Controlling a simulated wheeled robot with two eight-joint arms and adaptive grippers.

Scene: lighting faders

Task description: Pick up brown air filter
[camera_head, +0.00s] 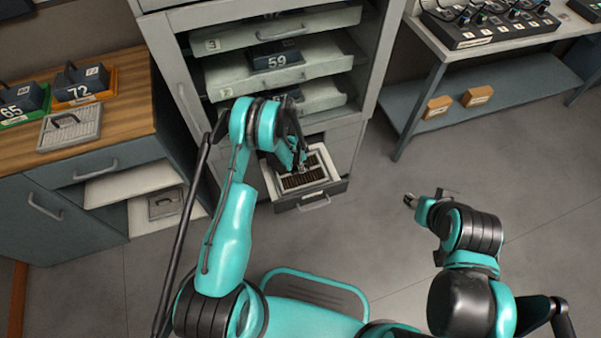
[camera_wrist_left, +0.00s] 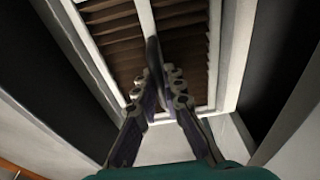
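The brown air filter (camera_head: 303,181) has brown pleats in a pale frame and lies in the open bottom drawer (camera_head: 313,201) of the grey cabinet. It fills the top of the left wrist view (camera_wrist_left: 112,46), with a dark handle (camera_wrist_left: 153,52) standing along its middle bar. My left gripper (camera_head: 301,166) reaches down over the filter. In the left wrist view its fingers (camera_wrist_left: 158,78) close from both sides on the handle, with no clear gap. Whether the filter is lifted at all cannot be told. My right gripper (camera_head: 422,200) is over bare floor, away from the drawer; its fingers are too small to judge.
Pulled-out shelves (camera_head: 277,72) above the drawer hold a dark box marked 59 (camera_head: 276,56). A wooden-topped counter (camera_head: 118,122) at left carries boxes 65 and 72 and a grey handled filter (camera_head: 70,128). A fader bench stands at right. The floor (camera_head: 400,240) is clear.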

